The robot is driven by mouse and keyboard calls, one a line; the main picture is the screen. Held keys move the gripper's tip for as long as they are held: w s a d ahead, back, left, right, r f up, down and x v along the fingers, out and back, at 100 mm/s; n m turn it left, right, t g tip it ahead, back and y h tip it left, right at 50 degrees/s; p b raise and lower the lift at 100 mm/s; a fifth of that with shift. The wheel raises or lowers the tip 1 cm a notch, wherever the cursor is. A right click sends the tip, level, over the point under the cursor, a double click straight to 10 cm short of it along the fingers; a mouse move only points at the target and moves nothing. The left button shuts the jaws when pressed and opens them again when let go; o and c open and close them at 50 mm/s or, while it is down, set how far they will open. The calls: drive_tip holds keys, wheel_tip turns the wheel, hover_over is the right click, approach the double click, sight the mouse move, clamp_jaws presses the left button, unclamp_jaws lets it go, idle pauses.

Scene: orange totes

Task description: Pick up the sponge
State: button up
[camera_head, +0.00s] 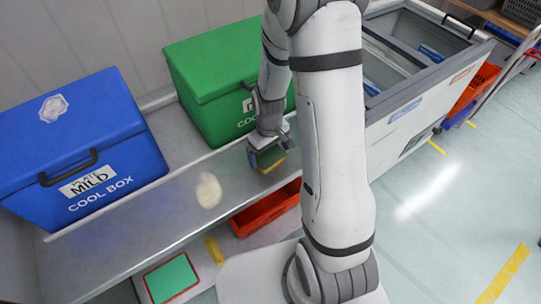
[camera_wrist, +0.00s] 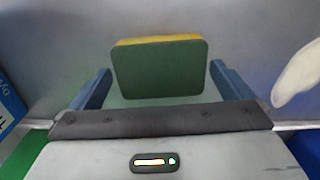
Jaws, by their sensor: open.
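The sponge (camera_wrist: 160,70) is a rounded block with a dark green broad face and a yellow edge. In the wrist view it sits between the two blue fingers of my gripper (camera_wrist: 162,88), with a gap on each side. The gripper is open. In the head view, my gripper (camera_head: 268,152) is low over the metal shelf in front of the green cool box, and the sponge (camera_head: 271,159) shows at its fingers, partly hidden by them. I cannot tell how far the fingertips are above the shelf.
A pale rounded object (camera_head: 208,190) lies on the shelf (camera_head: 165,215) left of my gripper; it also shows at the wrist view's right edge (camera_wrist: 298,76). A blue cool box (camera_head: 75,140) and a green cool box (camera_head: 215,80) stand behind. A red tote (camera_head: 262,212) is below the shelf.

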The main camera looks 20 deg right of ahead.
sight(269, 155)
drive_tip(key=shift+c, duration=0.2)
drive_tip(key=c, duration=0.8)
drive_tip(key=shift+o, duration=0.2)
wheel_tip(269, 155, up, 10)
drive_tip(key=o, duration=0.3)
drive_tip(key=shift+c, duration=1.1)
drive_tip(key=shift+f, duration=0.1)
